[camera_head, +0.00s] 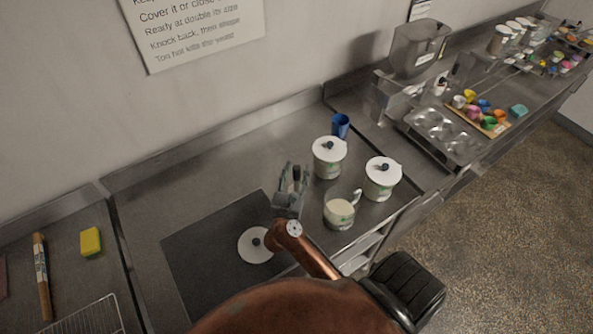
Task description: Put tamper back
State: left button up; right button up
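My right gripper (294,172) is over the steel counter at the far right corner of the dark mat, with its fingers pointing away from me. A small dark upright thing (296,173) shows between or just behind the fingers. It may be the tamper's handle, but it is too small to be sure, and I cannot tell whether the fingers grip it. My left gripper is not in view.
Right of the gripper stand two lidded white canisters (327,165) (380,185), a blue cup (340,125) and a handled cup with pale contents (340,214). A yellow sponge (91,241) and brush (42,275) lie left. The counter's back left is clear.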

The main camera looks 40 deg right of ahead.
jog(key=shift+r, duration=0.2)
jog(key=b+v, duration=0.2)
jog(key=v, duration=1)
dwell(0.9)
